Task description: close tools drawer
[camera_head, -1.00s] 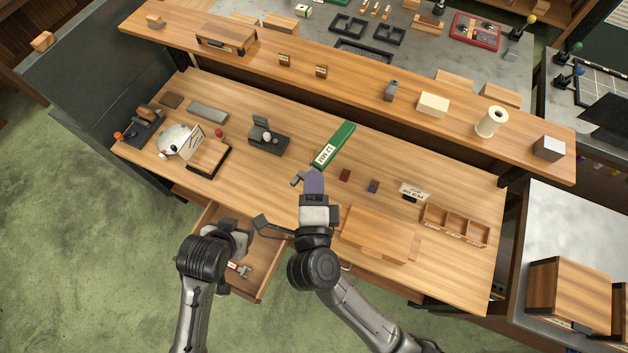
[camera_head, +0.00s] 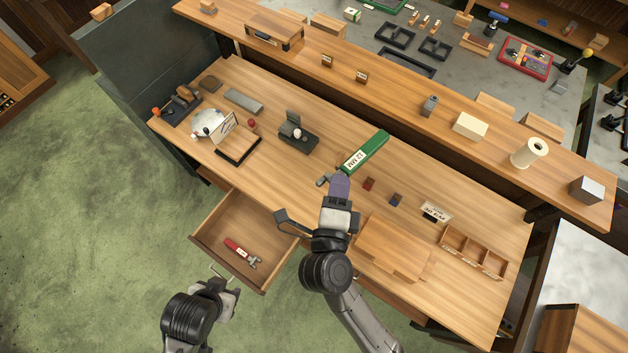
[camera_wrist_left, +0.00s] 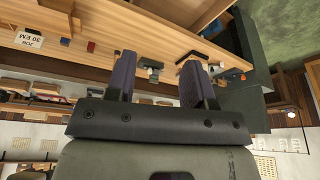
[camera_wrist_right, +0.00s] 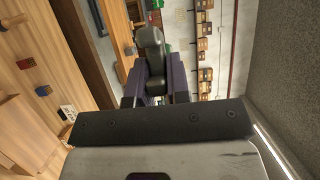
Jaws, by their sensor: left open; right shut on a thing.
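The wooden drawer (camera_head: 215,215) is pulled out from under the bench at lower left. A red-handled tool and a grey metal tool (camera_head: 240,251) lie inside it. Its bar handle (camera_head: 219,274) is on the front. My left gripper (camera_head: 224,287) is just outside the drawer front, near the handle, partly hidden by its own wrist. Its fingers stand apart and empty in the left wrist view (camera_wrist_left: 158,82). My right gripper (camera_head: 340,185) is over the bench, by a green box (camera_head: 364,152) marked 12 MM. It is shut on a dark grey piece (camera_wrist_right: 150,48).
The bench top (camera_head: 285,180) holds a grey stand (camera_head: 298,137), small red and blue blocks, a sign and a divided wooden tray (camera_head: 472,253). A long raised shelf (camera_head: 395,92) runs behind. Green floor left of the drawer is clear.

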